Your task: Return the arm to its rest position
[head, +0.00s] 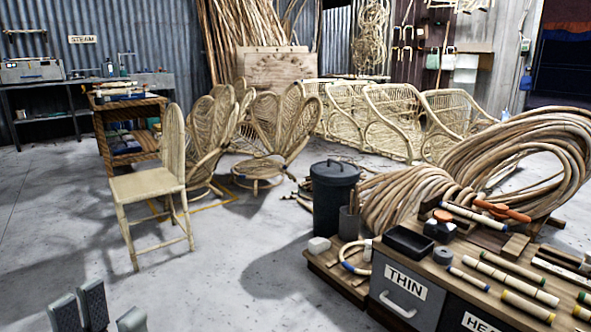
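My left gripper (98,308) shows at the bottom left edge of the head view, with only its grey fingers in sight. The fingers point up and stand apart with nothing between them, over bare concrete floor. The rest of that arm is below the picture. My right gripper and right arm are not in view.
A workbench (462,262) with drawers, one marked THIN, fills the lower right, with rods and tools on top. The floor (190,285) at lower left is clear.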

